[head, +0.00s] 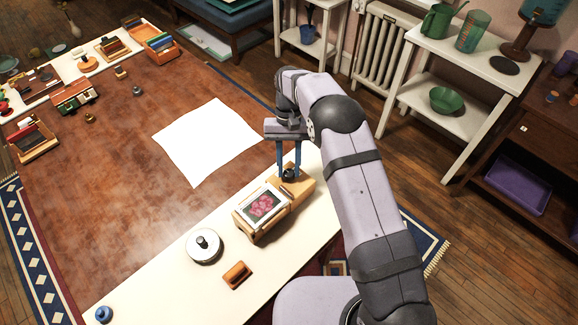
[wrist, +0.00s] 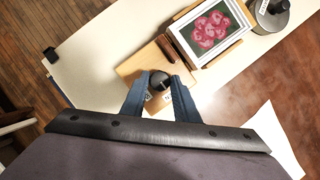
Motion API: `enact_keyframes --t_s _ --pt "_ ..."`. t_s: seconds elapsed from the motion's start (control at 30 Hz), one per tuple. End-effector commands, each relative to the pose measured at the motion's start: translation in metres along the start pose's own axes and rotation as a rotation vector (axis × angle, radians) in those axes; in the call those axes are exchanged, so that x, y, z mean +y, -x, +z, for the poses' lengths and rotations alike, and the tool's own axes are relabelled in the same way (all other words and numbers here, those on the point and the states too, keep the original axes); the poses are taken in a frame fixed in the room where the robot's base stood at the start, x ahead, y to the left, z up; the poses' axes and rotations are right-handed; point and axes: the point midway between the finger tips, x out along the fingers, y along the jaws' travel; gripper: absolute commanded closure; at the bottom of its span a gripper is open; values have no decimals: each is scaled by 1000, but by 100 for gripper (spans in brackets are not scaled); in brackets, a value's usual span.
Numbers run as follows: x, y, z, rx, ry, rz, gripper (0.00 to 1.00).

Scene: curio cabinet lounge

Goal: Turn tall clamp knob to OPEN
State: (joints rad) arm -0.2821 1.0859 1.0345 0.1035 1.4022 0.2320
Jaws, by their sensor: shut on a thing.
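My gripper (head: 289,160) points down over the wooden block at the end of the picture-frame clamp (head: 262,206). Its two blue fingers are shut on a dark round knob (wrist: 159,79), one finger on each side. The knob stands on the light wooden block (wrist: 140,64), and small white labels with dark marks show beside the fingertips in the wrist view. I cannot read the labels. The clamp also holds a framed picture of pink flowers (wrist: 210,33). In the head view the fingers partly hide the knob.
A cream strip (head: 165,282) along the table edge carries the clamp, a round metal pot with a black knob (head: 204,246), an orange-brown block (head: 237,274) and a blue knob (head: 104,314). A white sheet (head: 207,140) lies on the brown tabletop. A white shelf (head: 450,100) stands right.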

Motion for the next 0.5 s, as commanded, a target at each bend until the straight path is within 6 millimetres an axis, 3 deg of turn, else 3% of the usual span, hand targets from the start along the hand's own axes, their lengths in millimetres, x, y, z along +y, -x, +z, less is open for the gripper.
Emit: enact_keyframes --t_s 0.33,0.37,0.4,0.43,0.5 --pt "0 1 0 2 3 1 95" --pt "0 1 0 2 3 1 70" --pt "0 1 0 2 3 1 61" --pt "0 1 0 2 3 1 54" --pt "0 0 0 2 3 1 54"
